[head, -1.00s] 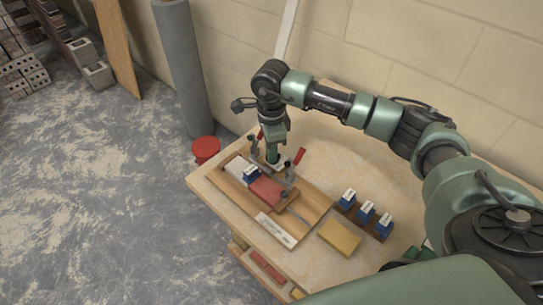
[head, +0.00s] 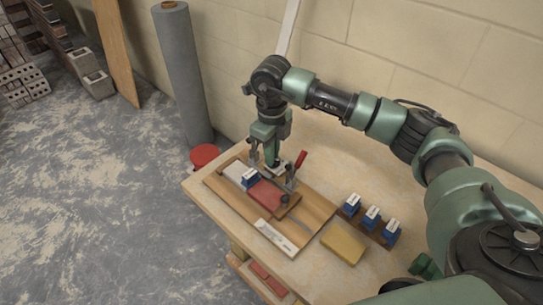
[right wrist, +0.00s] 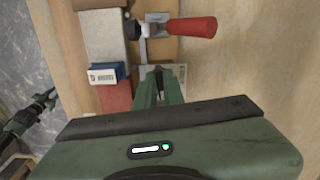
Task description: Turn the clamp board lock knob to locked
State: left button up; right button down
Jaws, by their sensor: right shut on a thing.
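The clamp board (head: 318,207) is a wooden board on the workbench, with a red block (head: 266,194), a blue block (head: 250,179) and a grey block on it. A red clamp handle (head: 301,159) stands at its back edge; it also shows in the right wrist view (right wrist: 192,27). My right gripper (head: 272,163) points down at the board's back edge, beside the clamps. Its fingers (right wrist: 158,92) are shut on the lock knob, over a pale plate (right wrist: 179,73). The knob is mostly hidden by the fingers, so its setting cannot be read.
Several blue blocks with white labels (head: 371,218) stand in a dark rack right of the board. A yellow block (head: 343,243) lies in front of it. A red bucket (head: 204,157) and grey roll (head: 182,75) stand beyond the bench. The wall is close behind.

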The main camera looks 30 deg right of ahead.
jog(key=shift+d+m, duration=0.1)
jog(key=shift+m, duration=0.5)
jog(key=c, duration=1.5)
grip_release()
jog(key=shift+r, duration=0.1)
notch_tip(320, 180, up, 8)
jog(key=shift+f+b, duration=0.15)
jog(key=shift+b, duration=0.7)
